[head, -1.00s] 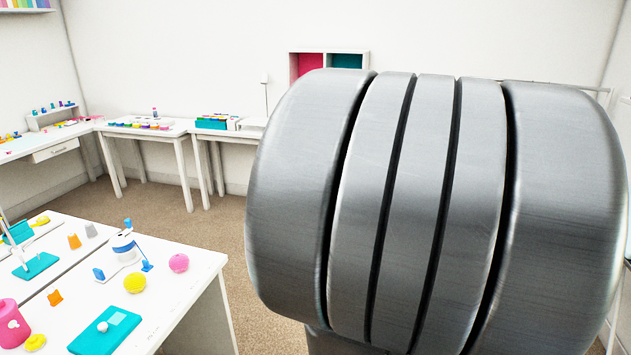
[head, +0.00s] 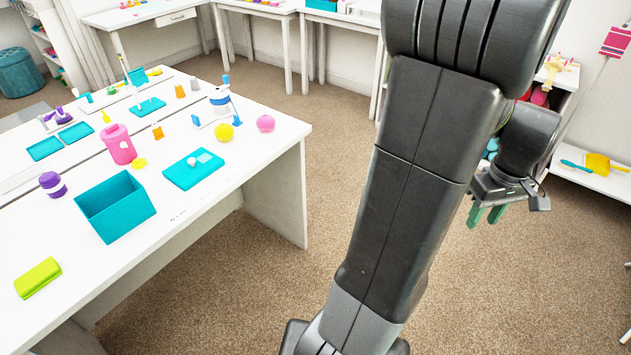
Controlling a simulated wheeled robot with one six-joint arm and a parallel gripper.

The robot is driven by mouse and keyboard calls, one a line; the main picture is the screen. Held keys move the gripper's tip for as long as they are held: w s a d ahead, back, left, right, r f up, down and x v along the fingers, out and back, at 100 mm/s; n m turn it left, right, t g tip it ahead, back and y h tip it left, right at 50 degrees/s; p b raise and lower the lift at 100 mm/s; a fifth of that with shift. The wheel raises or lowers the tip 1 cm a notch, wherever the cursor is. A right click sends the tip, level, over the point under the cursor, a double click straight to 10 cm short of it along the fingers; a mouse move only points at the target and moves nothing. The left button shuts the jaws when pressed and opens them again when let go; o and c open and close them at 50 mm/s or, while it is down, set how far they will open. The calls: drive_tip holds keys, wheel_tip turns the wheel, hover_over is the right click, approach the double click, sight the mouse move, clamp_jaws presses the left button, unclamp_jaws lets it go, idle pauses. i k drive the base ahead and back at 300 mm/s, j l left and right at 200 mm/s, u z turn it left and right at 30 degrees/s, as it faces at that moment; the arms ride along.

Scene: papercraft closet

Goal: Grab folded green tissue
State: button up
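A lime-green folded block (head: 38,278), which looks like the folded green tissue, lies flat near the front left edge of the white table (head: 225,195). Nothing covers it. My gripper (head: 487,214) hangs at the right, past the table's right end and over the carpet. Its two green fingertips point down with a small gap between them, and no object shows in it. My gripper is far to the right of the green block. My dark arm fills much of the middle and right.
An open teal box (head: 115,206) stands right of the green block. A pink canister (head: 119,144), a purple-and-white roll (head: 53,184) and a teal slab (head: 193,169) are behind and beside it. Carpet (head: 230,290) is open between table and arm. A low white shelf (head: 600,178) is at right.

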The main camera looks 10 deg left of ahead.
sight(41, 275)
drive_tip(key=u, duration=3.65)
drive_tip(key=i+l+u, duration=0.2)
drive_tip(key=l, duration=0.15)
drive_tip(key=i+l+u, duration=0.2)
drive_tip(key=l, duration=0.15)
drive_tip(key=l+u, duration=0.15)
drive_tip(key=l, duration=0.2)
drive_tip(key=i+l+u, duration=0.2)
drive_tip(key=l, duration=0.2)
drive_tip(key=k, duration=0.05)
